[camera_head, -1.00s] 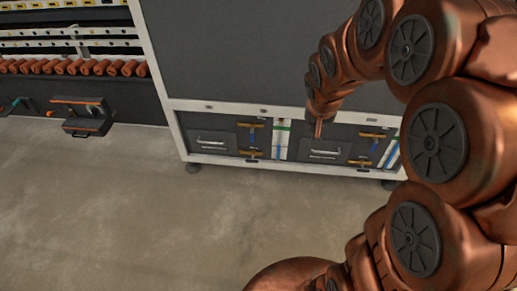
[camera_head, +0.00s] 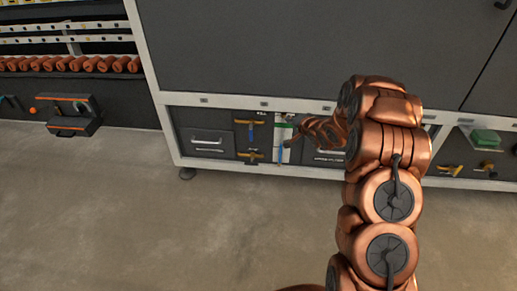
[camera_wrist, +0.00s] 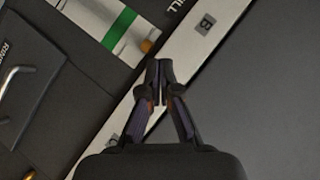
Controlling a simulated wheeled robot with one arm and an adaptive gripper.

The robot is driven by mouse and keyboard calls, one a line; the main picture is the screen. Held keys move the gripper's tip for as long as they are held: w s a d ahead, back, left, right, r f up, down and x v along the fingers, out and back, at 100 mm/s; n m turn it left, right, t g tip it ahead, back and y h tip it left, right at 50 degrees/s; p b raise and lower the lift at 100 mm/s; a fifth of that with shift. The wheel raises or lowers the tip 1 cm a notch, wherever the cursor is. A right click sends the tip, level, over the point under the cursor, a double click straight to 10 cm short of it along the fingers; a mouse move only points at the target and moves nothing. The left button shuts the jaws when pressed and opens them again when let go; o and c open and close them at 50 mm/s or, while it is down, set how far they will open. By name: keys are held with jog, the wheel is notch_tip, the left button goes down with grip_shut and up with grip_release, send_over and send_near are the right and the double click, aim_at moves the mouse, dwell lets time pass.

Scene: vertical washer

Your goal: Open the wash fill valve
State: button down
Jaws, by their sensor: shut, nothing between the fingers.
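In the head view a yellow valve handle (camera_head: 250,121) with a blue part below it is on the washer's lower panel. A second yellow handle (camera_head: 250,156) is lower down. I cannot read which one is the wash fill valve. My gripper (camera_head: 288,143) is to the right of these handles, in front of the white and green strip, and apart from the handles. In the wrist view my gripper (camera_wrist: 160,68) is shut and empty, its tips over the pale frame bar (camera_wrist: 180,52).
A drawer front (camera_head: 208,143) with a handle is left of the valves. The white and green strip (camera_wrist: 118,28) shows in the wrist view. More yellow handles (camera_head: 450,170) and a green block (camera_head: 486,138) are at the right. The floor (camera_head: 170,230) in front is clear.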

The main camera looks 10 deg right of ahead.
aim_at(251, 132)
notch_tip(251, 132, down, 17)
jog(key=a+m+t+y+b, duration=0.2)
jog(key=y+b, duration=0.3)
jog(key=b, duration=0.3)
jog(key=shift+s+a+m+t, duration=0.2)
jog(key=shift+s+m+t, duration=0.1)
jog(key=shift+m+t, duration=0.35)
jog(key=shift+w, duration=0.15)
jog(key=w+a+b, duration=0.6)
jog(key=w+a, duration=0.2)
jog(key=w, duration=0.2)
jog(key=shift+a, duration=0.2)
jog(key=shift+m+p, duration=0.25)
jog(key=shift+p, duration=0.2)
